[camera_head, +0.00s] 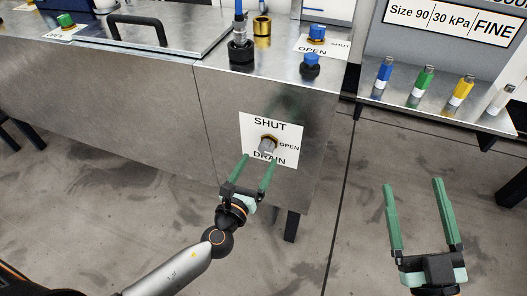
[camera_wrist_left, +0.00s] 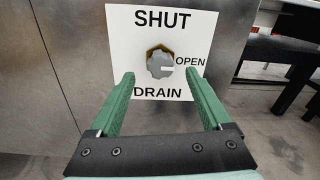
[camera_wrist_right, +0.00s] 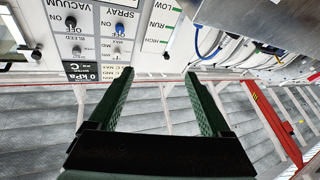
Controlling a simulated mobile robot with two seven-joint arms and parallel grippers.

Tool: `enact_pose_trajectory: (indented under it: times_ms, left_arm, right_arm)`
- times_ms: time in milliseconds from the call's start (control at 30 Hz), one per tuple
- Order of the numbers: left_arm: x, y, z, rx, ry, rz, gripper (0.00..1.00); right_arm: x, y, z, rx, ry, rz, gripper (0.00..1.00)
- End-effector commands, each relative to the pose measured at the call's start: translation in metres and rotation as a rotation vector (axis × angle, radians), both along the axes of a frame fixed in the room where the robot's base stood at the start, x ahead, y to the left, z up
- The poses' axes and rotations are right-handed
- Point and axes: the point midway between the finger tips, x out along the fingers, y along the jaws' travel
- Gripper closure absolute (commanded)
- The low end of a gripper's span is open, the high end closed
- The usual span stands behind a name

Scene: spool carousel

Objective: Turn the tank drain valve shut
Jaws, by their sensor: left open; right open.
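The drain valve (camera_head: 267,145) is a grey knob with a brass base on a white label plate (camera_head: 286,124) on the metal tank front. The plate reads SHUT at the top, OPEN at the right and DRAIN below. In the left wrist view the knob (camera_wrist_left: 160,64) shows a white mark pointing right, toward OPEN. My left gripper (camera_head: 256,172) is open just in front of and below the knob; its fingertips (camera_wrist_left: 163,76) frame the knob from either side, apart from it. My right gripper (camera_head: 415,190) is open and empty, away to the right; it also shows in the right wrist view (camera_wrist_right: 159,78).
On the tank top stand blue-capped knobs (camera_head: 310,64), a brass fitting (camera_head: 262,26) and a black handle (camera_head: 137,28). A side bench at the right holds blue, green, yellow and white pieces (camera_head: 425,82). A control panel (camera_wrist_right: 105,30) shows in the right wrist view.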

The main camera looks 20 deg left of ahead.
Motion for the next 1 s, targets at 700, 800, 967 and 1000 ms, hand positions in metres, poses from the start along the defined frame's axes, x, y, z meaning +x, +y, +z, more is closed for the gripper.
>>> enact_pose_trajectory:
  times_ms: [700, 800, 967, 1000]
  left_arm:
    - [0.048, -0.003, 0.000, -0.001, 0.001, 0.000, 0.21]
    - [0.048, -0.003, 0.000, -0.001, 0.001, 0.000, 0.32]
    - [0.047, -0.003, -0.001, -0.001, 0.001, 0.001, 0.50]
    - [0.047, -0.003, -0.001, -0.001, 0.001, 0.001, 0.54]
  right_arm:
    - [-0.005, 0.001, 0.012, 0.003, -0.054, 0.009, 0.18]
    - [-0.005, 0.001, 0.012, 0.002, -0.056, 0.009, 0.18]
    - [-0.005, 0.001, 0.012, 0.000, -0.056, 0.010, 0.18]
    - [-0.005, 0.001, 0.012, -0.001, -0.056, 0.010, 0.18]
